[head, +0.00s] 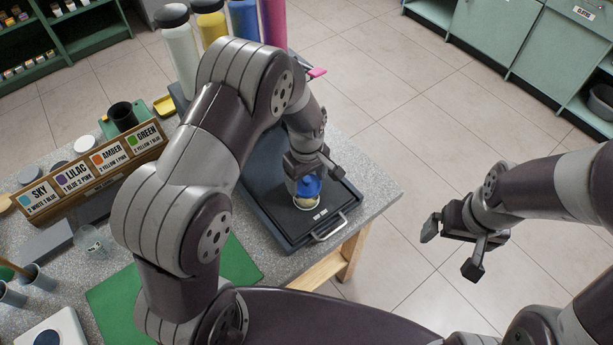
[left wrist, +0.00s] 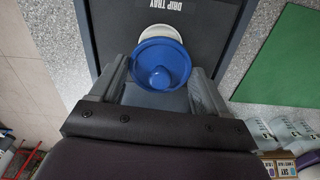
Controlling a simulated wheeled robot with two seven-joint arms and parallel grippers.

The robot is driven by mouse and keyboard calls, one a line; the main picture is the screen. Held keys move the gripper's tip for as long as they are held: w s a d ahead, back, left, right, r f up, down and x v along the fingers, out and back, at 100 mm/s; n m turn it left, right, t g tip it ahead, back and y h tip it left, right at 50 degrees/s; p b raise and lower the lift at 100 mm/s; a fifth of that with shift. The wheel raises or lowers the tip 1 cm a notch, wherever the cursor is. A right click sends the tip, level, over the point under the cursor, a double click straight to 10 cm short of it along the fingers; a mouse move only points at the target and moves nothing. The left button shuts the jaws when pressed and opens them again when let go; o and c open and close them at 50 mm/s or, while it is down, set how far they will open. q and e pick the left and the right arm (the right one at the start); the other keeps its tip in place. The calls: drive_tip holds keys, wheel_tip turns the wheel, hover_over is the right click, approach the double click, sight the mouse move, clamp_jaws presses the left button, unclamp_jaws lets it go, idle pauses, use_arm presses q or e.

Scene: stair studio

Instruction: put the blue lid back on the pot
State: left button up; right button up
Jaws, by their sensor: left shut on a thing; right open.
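The blue lid (head: 309,187) is between the fingers of my left gripper (head: 312,172), which is shut on it above the dark drip tray (head: 336,208). In the left wrist view the round lid (left wrist: 160,64) with its knob shows between the fingertips. The pot (head: 306,203), white or cream, stands on the drip tray directly below the lid; its pale rim (left wrist: 160,31) shows past the lid's far edge in the left wrist view. I cannot tell whether lid and pot touch. My right gripper (head: 453,250) is open and empty, off to the right over the floor.
A green mat (head: 236,262) lies on the speckled counter, partly behind my left arm. Tall bottles in white, yellow, blue and pink (head: 273,25) stand at the back. A rack of colour cards (head: 92,172) and cups (head: 38,279) are at the left.

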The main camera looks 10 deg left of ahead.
idle(0.4)
use_arm(q)
drive_tip(key=o, duration=1)
wheel_tip(320, 180, up, 7)
drive_tip(key=p, duration=0.6)
clamp_jaws()
drive_tip(key=shift+f, duration=0.25)
idle(0.9)
